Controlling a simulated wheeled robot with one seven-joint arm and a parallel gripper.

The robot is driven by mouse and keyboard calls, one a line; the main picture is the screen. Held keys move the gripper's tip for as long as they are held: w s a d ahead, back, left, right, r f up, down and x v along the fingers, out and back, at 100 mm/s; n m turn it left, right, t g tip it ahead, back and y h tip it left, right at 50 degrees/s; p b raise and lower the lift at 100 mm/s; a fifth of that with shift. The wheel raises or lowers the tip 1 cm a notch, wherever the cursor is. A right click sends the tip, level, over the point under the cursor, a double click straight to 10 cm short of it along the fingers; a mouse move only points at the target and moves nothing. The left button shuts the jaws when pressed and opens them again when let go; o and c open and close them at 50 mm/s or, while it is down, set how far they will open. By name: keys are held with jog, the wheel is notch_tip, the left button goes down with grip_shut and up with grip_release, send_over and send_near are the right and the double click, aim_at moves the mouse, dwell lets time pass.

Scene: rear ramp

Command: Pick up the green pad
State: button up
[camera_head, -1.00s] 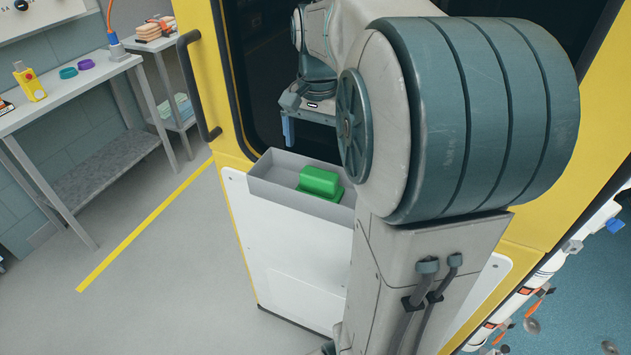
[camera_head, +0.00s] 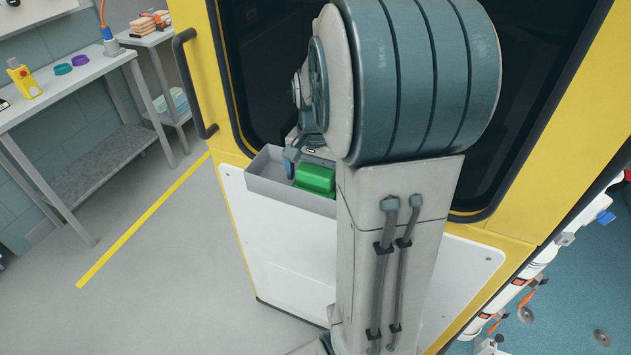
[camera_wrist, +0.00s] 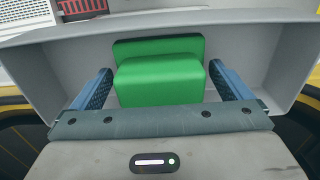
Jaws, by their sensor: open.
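The green pad (camera_head: 315,179) lies in a grey open tray (camera_head: 262,187) on the front of the yellow machine. My gripper (camera_wrist: 161,90) is open, with one blue finger on each side of the pad and small gaps between. In the head view one blue fingertip of my gripper (camera_head: 291,161) shows at the tray, beside the pad. My arm hides the right part of the tray and the other finger.
The tray walls (camera_wrist: 50,75) rise close around my gripper. The dark window (camera_head: 265,70) and yellow frame (camera_head: 195,75) of the machine stand behind. The grey floor between is free.

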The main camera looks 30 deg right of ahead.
aim_at(316, 170)
jog(key=c, duration=1.1)
notch_tip(316, 170, up, 10)
jog(key=shift+r+b, duration=0.1)
jog(key=shift+b, duration=0.45)
jog(key=shift+o, duration=1.4)
jog(key=shift+c, duration=0.8)
